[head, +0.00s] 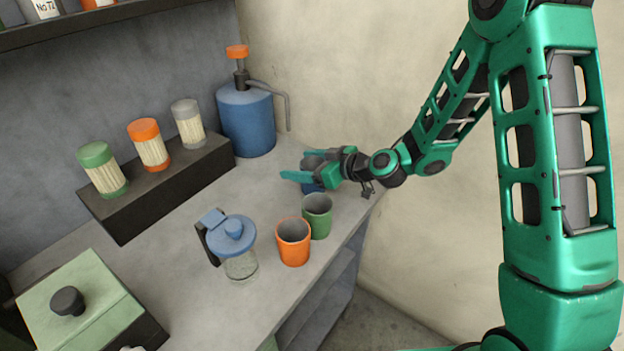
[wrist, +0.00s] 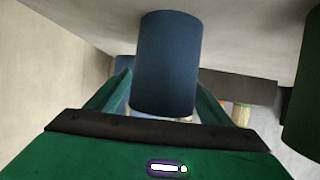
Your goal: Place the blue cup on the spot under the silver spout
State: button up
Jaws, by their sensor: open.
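The blue cup (head: 311,187) stands upright on the counter, right of and nearer than the dispenser, partly hidden by my gripper (head: 300,166). In the wrist view, which is upside down, the blue cup (wrist: 167,65) fills the middle between the fingers of my gripper (wrist: 165,98). The jaws are open around it; I cannot tell whether they touch it. The silver spout (head: 286,103) bends down from the blue pump dispenser (head: 246,122) at the back. The counter below the spout looks empty, and I see no clear mark there.
A green cup (head: 317,217) and an orange cup (head: 293,243) stand close in front of the blue cup. A lidded glass jug (head: 236,250) is at left. Shakers line a dark riser (head: 160,192). The counter's right edge is near the cups.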

jog(key=shift+c, duration=0.4)
jog(key=c, duration=1.3)
jog(key=shift+o, duration=0.2)
